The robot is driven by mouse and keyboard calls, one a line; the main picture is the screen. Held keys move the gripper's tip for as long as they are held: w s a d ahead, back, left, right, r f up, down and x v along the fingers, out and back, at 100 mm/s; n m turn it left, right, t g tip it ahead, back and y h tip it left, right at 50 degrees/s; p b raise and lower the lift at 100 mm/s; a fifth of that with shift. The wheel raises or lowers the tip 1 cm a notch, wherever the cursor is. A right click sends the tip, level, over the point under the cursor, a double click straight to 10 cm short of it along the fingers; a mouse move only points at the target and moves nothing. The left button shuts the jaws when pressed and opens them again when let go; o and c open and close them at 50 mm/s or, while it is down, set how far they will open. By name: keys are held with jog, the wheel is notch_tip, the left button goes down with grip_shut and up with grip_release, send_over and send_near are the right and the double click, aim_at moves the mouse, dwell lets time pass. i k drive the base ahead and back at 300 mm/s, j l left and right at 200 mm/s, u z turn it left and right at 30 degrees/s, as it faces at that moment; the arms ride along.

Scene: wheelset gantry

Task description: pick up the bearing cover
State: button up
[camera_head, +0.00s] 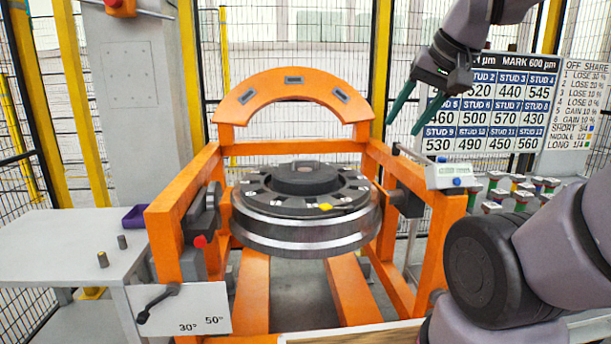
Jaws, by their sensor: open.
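A round dark-grey cap (305,177), which looks like the bearing cover, sits at the centre of the wheelset (306,222). The wheelset lies flat in the orange gantry, with a dark slotted ring around the cap and a bright metal rim. A yellow mark (325,207) shows on the ring's front right. My gripper (402,127) is at the upper right with its two green fingers apart and nothing between them. It is above and to the right of the cap, clear of it, in front of the stud board.
The orange gantry (175,218) surrounds the wheelset, with an orange arch (293,92) behind. A grey gauge box (449,176) sits on its right post. A table (50,240) at left carries small dark pegs and a purple tray (136,216). The stud board (490,105) stands at right.

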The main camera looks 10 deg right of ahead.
aim_at(299, 177)
jog(key=i+j, duration=0.15)
jog(key=i, duration=0.4)
jog(key=i+j, duration=0.2)
jog(key=i, duration=0.35)
